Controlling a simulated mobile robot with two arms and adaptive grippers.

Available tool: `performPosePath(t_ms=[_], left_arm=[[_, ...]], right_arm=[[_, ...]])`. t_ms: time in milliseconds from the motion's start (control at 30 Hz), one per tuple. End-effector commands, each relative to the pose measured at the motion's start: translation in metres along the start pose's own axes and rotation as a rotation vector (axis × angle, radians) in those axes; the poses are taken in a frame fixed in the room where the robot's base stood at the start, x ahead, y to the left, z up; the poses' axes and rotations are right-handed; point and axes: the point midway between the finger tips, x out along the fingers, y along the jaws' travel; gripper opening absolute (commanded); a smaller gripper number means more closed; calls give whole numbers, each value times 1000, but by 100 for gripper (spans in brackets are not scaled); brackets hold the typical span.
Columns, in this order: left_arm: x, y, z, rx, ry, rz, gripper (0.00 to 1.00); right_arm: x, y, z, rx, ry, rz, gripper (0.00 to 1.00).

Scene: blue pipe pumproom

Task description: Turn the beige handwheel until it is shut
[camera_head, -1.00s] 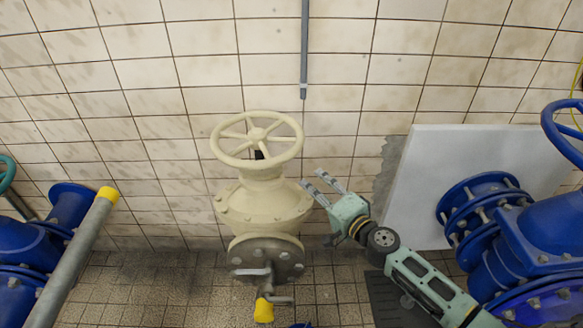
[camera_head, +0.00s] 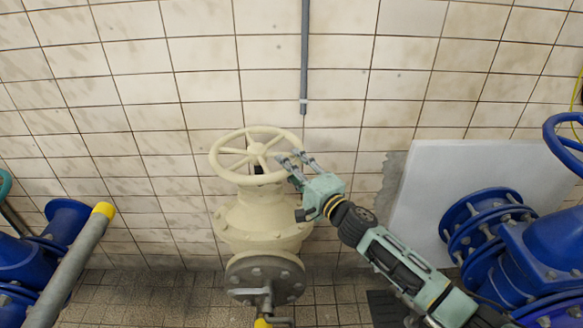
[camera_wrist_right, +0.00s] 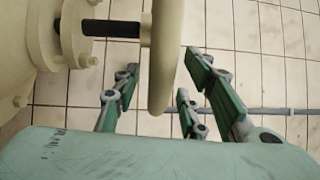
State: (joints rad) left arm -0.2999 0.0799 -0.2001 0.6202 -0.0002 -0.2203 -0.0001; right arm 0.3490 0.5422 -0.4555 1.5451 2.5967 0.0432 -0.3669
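The beige handwheel (camera_head: 258,146) sits on top of a beige valve body (camera_head: 262,218) in the head view, in front of the tiled wall. My right gripper (camera_head: 294,161) is at the right side of the wheel's rim. In the right wrist view the rim (camera_wrist_right: 165,55) stands between the open fingers of my right gripper (camera_wrist_right: 160,85), with gaps showing on both sides. The dark stem (camera_wrist_right: 110,28) runs from the wheel to the valve body there. My left gripper is not in view.
A blue valve (camera_head: 530,240) with a blue handwheel stands at the right, beside a pale slab (camera_head: 450,185). At the left are blue pipework (camera_head: 25,262) and a grey pipe (camera_head: 75,270) with a yellow end. A thin grey conduit (camera_head: 305,60) runs down the wall.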

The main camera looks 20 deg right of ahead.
Motion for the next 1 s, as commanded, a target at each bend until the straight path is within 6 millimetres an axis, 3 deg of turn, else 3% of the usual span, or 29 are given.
performPosePath(t_ms=[233,700,1000], left_arm=[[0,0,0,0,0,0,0],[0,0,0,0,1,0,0],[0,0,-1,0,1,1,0]], right_arm=[[1,0,0,-1,0,0,39],[0,1,0,0,0,1,0],[0,1,0,2,0,2,0]])
